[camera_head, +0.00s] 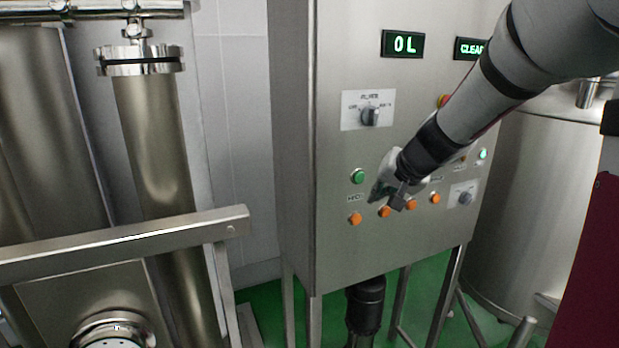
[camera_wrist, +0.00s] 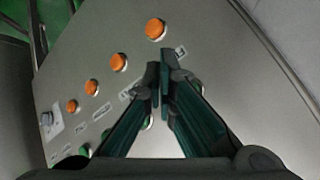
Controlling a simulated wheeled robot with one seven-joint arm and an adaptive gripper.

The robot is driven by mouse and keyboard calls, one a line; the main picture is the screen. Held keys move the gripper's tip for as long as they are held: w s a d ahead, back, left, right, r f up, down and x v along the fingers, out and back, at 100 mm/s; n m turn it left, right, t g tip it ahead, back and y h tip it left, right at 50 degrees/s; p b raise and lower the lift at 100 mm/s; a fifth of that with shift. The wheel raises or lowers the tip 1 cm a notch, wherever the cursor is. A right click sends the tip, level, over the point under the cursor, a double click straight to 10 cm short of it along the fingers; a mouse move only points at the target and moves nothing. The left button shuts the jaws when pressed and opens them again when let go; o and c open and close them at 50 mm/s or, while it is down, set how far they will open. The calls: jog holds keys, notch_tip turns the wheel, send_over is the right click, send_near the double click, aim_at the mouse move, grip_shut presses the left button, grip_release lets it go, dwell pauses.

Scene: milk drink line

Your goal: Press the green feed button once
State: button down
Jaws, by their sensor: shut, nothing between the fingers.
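A round green button (camera_head: 358,176) is at the left of the steel control panel (camera_head: 335,255), above the leftmost orange button (camera_head: 355,218). Its label is too small to read. My gripper (camera_head: 385,199) is in front of the panel, just right of and slightly below this green button. In the wrist view my gripper (camera_wrist: 160,76) is shut and empty, its fingertips together below the nearest orange button (camera_wrist: 155,29). The fingers and hand hide part of the upper button row. Another green button (camera_wrist: 85,150) shows left of the hand. I cannot tell whether the fingertips touch the panel.
Several orange buttons form a row, with a grey knob (camera_head: 465,197) at its right end. A larger knob (camera_head: 370,115) and a display reading "0 L" (camera_head: 402,44) are higher up. Steel pipework (camera_head: 150,130) stands left, a steel tank (camera_head: 545,190) right.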

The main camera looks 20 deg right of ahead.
jog(key=shift+w, duration=2.1)
jog(key=shift+a, duration=0.1)
jog(key=shift+w, duration=0.4)
jog(key=shift+w+b, duration=0.3)
jog(key=shift+w, duration=0.15)
dwell(0.4)
jog(key=shift+s, duration=0.9)
jog(key=s, duration=0.5)
dwell(0.4)
